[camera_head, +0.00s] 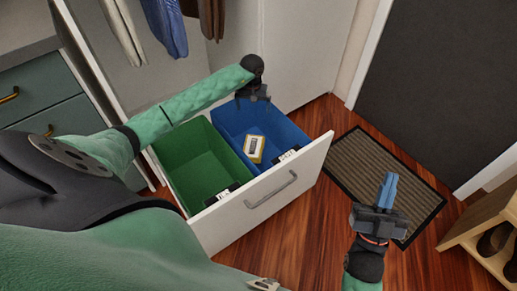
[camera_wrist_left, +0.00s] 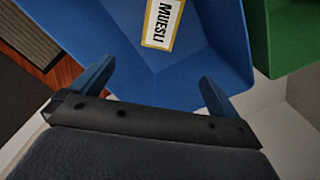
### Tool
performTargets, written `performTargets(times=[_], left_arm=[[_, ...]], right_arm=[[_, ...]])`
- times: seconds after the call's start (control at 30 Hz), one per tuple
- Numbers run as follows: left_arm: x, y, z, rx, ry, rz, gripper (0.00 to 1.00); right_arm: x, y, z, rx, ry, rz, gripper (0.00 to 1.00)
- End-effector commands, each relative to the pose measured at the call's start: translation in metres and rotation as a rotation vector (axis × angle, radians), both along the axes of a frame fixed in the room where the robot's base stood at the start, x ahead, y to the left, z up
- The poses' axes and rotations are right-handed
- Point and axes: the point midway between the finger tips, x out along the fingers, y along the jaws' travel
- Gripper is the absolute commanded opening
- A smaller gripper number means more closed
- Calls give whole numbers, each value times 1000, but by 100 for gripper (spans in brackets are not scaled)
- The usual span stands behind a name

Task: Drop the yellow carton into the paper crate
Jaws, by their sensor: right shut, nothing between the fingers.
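The yellow carton (camera_head: 254,148) lies inside the blue crate (camera_head: 222,118), near its front wall. In the left wrist view the carton (camera_wrist_left: 160,22) shows a label reading MUESLI, and the blue crate (camera_wrist_left: 100,30) surrounds it. My right gripper (camera_head: 388,190) is shut and empty over the doormat. The small tags on the drawer front are too small to read.
A green crate (camera_head: 197,165) sits left of the blue one in the open white drawer (camera_head: 255,208) and looks empty. Clothes (camera_head: 165,25) hang above. A doormat (camera_head: 358,168) lies on the wooden floor, and a shoe rack (camera_head: 475,232) stands at the right.

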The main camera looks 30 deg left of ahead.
Motion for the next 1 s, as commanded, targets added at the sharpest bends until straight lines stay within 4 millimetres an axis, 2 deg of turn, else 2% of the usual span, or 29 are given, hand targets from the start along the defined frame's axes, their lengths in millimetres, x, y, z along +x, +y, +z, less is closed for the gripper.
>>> performTargets(times=[0.17,0.33,0.43,0.7,1.0], left_arm=[[0,0,3,0,-1,0,100],[1,1,23,2,-1,-1,100],[1,1,39,2,-2,0,100],[0,1,71,1,-1,0,100],[0,0,78,0,0,0,100]], right_arm=[[1,0,-1,0,5,0,0],[6,2,-8,-9,43,3,0],[14,4,-35,-30,125,3,0],[24,9,-61,-54,217,10,0],[25,9,-67,-59,236,11,0]])
